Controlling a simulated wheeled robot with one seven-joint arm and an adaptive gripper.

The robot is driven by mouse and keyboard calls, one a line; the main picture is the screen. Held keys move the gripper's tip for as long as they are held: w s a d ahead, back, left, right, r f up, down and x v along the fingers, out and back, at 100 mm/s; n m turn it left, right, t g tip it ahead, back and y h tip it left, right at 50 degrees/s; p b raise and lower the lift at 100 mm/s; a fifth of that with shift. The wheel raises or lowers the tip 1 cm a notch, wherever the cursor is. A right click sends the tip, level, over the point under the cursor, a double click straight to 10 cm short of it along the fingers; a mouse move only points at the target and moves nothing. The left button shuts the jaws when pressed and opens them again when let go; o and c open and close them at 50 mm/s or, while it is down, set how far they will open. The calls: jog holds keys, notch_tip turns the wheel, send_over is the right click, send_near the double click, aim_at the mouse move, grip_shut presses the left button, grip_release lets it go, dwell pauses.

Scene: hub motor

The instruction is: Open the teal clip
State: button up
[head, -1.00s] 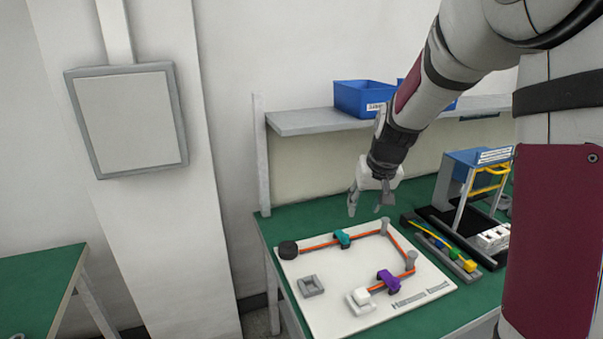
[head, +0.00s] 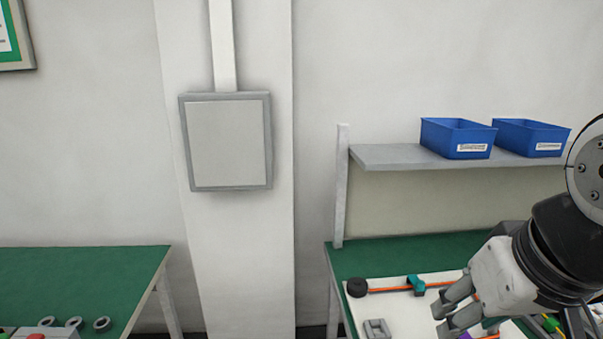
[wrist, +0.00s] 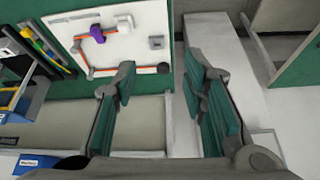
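The teal clip (head: 416,285) sits on the orange cable (head: 385,290) near the back edge of the white board (head: 405,315), right of a black round part (head: 357,287). In the wrist view I cannot make out the clip; the left finger covers part of that cable stretch. My gripper (head: 443,318) is right of and nearer than the clip in the head view, apart from it. In the wrist view my gripper (wrist: 162,80) is open, with nothing between its teal-padded fingers.
A purple clip (wrist: 97,33), a white block (wrist: 125,22) and a grey square holder (wrist: 156,42) are on the board. Blue bins (head: 458,138) stand on a shelf (head: 390,157) above. Another green table (head: 90,275) stands left, across a gap.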

jog(key=s, duration=0.3)
jog(key=b, duration=0.9)
send_over(422, 282)
jog(key=s, duration=0.6)
notch_tip(422, 282, down, 22)
jog(key=shift+m, duration=0.3)
jog(key=x, duration=1.3)
jog(key=shift+f+b, duration=0.35)
jog(key=shift+c, duration=0.4)
grip_shut()
jog(key=shift+g, duration=0.3)
